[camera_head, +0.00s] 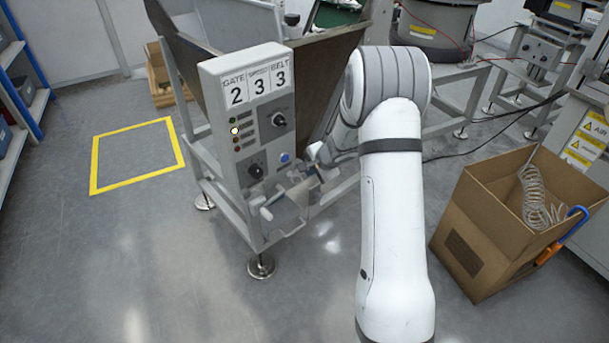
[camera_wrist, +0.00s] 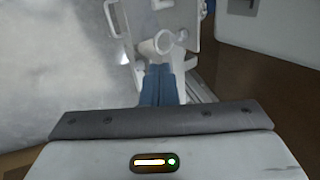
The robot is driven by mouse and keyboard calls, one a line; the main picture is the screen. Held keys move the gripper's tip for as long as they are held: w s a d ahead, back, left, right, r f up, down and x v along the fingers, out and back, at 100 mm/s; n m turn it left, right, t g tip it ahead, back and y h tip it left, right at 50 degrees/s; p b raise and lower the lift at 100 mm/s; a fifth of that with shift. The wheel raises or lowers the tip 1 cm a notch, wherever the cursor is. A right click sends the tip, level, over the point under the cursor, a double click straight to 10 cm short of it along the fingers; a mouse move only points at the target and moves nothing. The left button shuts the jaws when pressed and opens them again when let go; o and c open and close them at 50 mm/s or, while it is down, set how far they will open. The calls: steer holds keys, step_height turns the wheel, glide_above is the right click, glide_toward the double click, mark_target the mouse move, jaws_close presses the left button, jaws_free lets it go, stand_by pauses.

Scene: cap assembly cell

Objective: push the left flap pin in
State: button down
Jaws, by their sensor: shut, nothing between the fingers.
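My gripper (camera_wrist: 158,70) is shut and empty, its two blue fingers side by side in the wrist view. Just beyond the fingertips is a pale round pin end (camera_wrist: 163,42), close to them; I cannot tell whether they touch. It stands by a light grey flap plate (camera_wrist: 150,20). My arm and wrist partly hide the right side. Which pin is at my fingertips is unclear.
A control panel (camera_head: 245,150) with knobs, a blue button and number cards stands directly above the flap. The frame's foot (camera_head: 261,266) is below. An open cardboard box (camera_head: 490,232) with a coiled hose stands right. The floor on the left is clear.

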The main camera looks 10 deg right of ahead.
steer(key=p+v, duration=0.1)
steer(key=v, duration=0.5)
steer(key=shift+r, duration=0.1)
steer(key=s+a+r+n+g+p, duration=0.1)
steer(key=s+a+r+n+p, duration=0.2)
steer(key=r, duration=0.4)
steer(key=s+a+r+n+y+p, duration=0.1)
steer(key=s+a+r+p, duration=0.1)
steer(key=s+r+p, duration=0.45)
steer(key=s+a+r+n+g+p, duration=0.1)
steer(key=s+a+r+n, duration=0.15)
steer(key=r, duration=0.65)
steer(key=s+r+n+g+h+p, duration=0.1)
steer(key=s+r+n+h+p, duration=0.1)
steer(key=s+r+p, duration=0.3)
steer(key=s+d+r+n+h+p, duration=0.1)
steer(key=s+r+n+p, duration=0.3)
steer(key=s+r, duration=0.6)
steer(key=s+h+p, duration=0.1)
steer(key=s+p, duration=0.1)
steer(key=s, duration=0.5)
steer(key=shift+d+r+g+p, duration=0.15)
steer(key=shift+r+g+p, duration=0.15)
steer(key=shift+r+g, duration=0.1)
steer(key=c, duration=2.2)
jaws_free()
steer(key=shift+n, duration=0.25)
